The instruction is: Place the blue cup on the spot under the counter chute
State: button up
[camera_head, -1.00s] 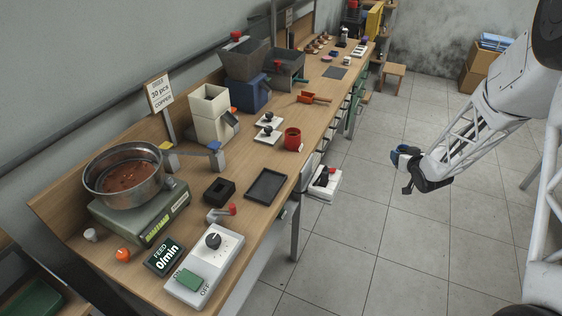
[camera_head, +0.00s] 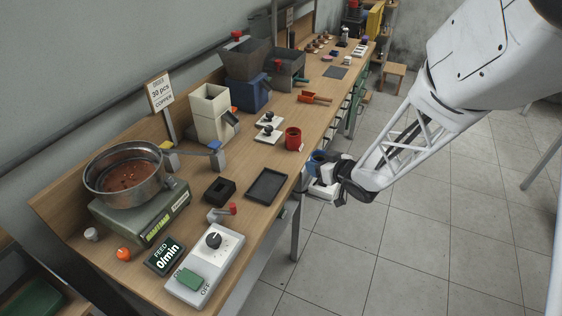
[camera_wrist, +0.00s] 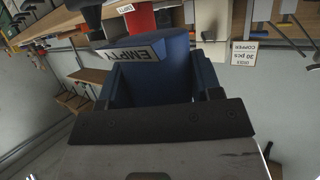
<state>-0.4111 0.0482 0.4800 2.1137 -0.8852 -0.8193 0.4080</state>
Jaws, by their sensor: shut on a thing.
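My gripper (camera_head: 328,174) is shut on the blue cup (camera_head: 317,161), at the right edge of the workbench in the head view. In the wrist view the blue cup (camera_wrist: 165,72) sits between the fingers, with a white "EMPTY" label. A cream machine (camera_head: 209,112) with a dark sloping chute (camera_head: 231,119) stands on the bench, left of the cup. A blue machine (camera_head: 248,91) with a grey hopper stands behind it. I cannot tell which chute is the counter's, and no marked spot under either chute is clear.
A red cup (camera_head: 293,139) stands on the bench just left of the blue cup. A black tray (camera_head: 266,187), a small black box (camera_head: 219,190) and white switch plates (camera_head: 268,128) lie nearby. The metal pan (camera_head: 125,174) sits on a scale. The floor on the right is open.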

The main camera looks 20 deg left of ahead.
jog(key=s+a+n+g, duration=0.1)
jog(key=s+a, duration=0.1)
jog(key=s, duration=0.2)
jog(key=s+a+r+n+g+y, duration=0.1)
jog(key=s+a, duration=0.1)
jog(key=s, duration=0.3)
jog(key=shift+a+r, duration=0.2)
jog(key=shift+a, duration=0.1)
jog(key=shift+w, duration=0.1)
jog(key=w+a, duration=0.3)
jog(key=w+a+f, duration=0.1)
jog(key=w+a, duration=0.1)
jog(key=w, duration=0.2)
jog(key=w+a, duration=0.3)
jog(key=w, duration=0.1)
jog(key=shift+a+f, duration=0.2)
jog(key=shift+a, duration=0.15)
jog(key=shift+w+a, duration=0.1)
jog(key=shift+w+a, duration=0.4)
jog(key=shift+w, duration=0.15)
jog(key=shift+f, duration=1.6)
jog(key=shift+f, duration=0.2)
jog(key=o, duration=1)
